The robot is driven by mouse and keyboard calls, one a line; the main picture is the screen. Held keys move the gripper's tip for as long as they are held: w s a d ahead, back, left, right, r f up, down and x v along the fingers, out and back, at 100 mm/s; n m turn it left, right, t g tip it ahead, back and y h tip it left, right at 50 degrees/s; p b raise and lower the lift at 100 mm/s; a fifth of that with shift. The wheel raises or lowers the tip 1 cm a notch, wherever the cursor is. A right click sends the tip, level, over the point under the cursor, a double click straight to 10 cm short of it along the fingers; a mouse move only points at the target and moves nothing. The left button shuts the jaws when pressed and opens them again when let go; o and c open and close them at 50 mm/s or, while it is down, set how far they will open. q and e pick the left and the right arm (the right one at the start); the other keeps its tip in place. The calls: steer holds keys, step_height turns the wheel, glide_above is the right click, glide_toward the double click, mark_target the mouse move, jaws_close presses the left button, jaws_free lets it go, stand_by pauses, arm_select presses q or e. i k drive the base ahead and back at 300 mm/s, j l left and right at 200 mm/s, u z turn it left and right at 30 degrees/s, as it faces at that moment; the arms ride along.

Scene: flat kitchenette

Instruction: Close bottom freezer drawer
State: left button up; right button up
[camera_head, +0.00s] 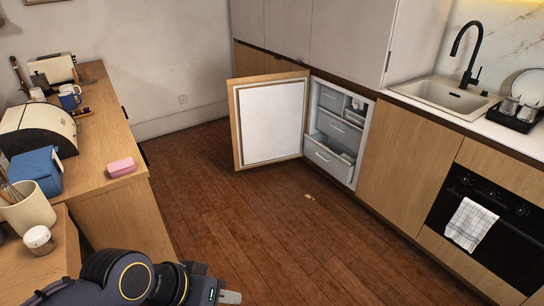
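The freezer (356,165) is built into the low cabinet row in the middle of the view. Its wood-edged door (270,120) is swung wide open to the left. The bottom freezer drawer (327,160) appears pulled out a little, with its open top and some contents showing behind its front. Other drawers (330,99) sit above it. My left gripper (231,297) is at the bottom edge, low in the picture, well apart from the freezer. Its fingers are small and partly cut off, so their opening is unclear. My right gripper is out of view.
The wooden floor (270,215) before the freezer is clear apart from a small pale mark. A wooden counter (108,145) with a pink block (121,167) and a blue box (37,170) stands at left. An oven (485,225) with a towel (469,225) is at right.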

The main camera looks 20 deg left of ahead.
mark_target(331, 162)
steer(key=u, duration=0.3)
steer(key=i+z, duration=0.15)
steer(key=z, duration=0.35)
steer(key=i+j+z, duration=0.35)
steer(key=i+j, duration=0.15)
steer(key=i+j+z, duration=0.35)
steer(key=i+j, duration=0.9)
steer(key=j, duration=0.25)
steer(key=i+j, duration=0.3)
steer(key=i+j+z, duration=0.1)
steer(key=i+j, duration=0.2)
steer(key=j, duration=0.2)
steer(key=i+j, duration=0.3)
steer(key=j, duration=0.15)
